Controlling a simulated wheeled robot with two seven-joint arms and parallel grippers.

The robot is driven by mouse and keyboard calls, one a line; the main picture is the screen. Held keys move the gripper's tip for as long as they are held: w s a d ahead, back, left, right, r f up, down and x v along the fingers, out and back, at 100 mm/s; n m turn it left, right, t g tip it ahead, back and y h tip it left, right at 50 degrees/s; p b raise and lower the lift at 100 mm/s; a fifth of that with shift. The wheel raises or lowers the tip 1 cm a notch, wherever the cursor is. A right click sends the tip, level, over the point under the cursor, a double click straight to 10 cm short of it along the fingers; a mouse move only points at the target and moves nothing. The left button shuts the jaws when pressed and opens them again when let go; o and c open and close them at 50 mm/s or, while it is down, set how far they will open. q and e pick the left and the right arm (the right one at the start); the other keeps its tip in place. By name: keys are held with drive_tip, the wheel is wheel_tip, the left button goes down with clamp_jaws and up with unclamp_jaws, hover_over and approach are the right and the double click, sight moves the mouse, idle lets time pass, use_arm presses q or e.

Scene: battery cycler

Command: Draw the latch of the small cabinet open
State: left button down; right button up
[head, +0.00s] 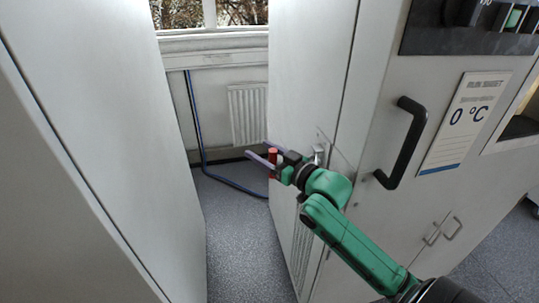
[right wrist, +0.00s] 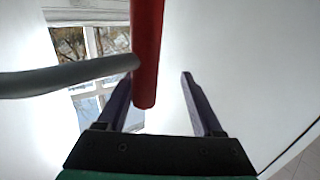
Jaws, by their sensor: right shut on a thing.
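The pale cabinet (head: 310,60) stands right of centre in the head view. A metal latch fitting (head: 320,152) is on its side face. The latch has a red handle (head: 272,154), which hangs in the right wrist view (right wrist: 147,50) with a grey rod (right wrist: 65,77) joining it from the left. My right gripper (head: 261,149) reaches the handle from the lower right. Its purple fingers stand on either side of the red handle in the right wrist view (right wrist: 157,80), and it is shut on it. The cabinet appears closed. My left gripper is out of view.
A tall pale cabinet wall (head: 100,100) fills the left. A narrow floor aisle (head: 240,225) runs between, with a radiator (head: 248,113), blue pipe (head: 205,165) and window behind.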

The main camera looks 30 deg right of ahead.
drive_tip(key=p+v, duration=0.3)
drive_tip(key=v, duration=1.1)
drive_tip(key=shift+s+p, duration=0.3)
drive_tip(key=shift+p, duration=0.1)
drive_tip(key=shift+f, duration=0.1)
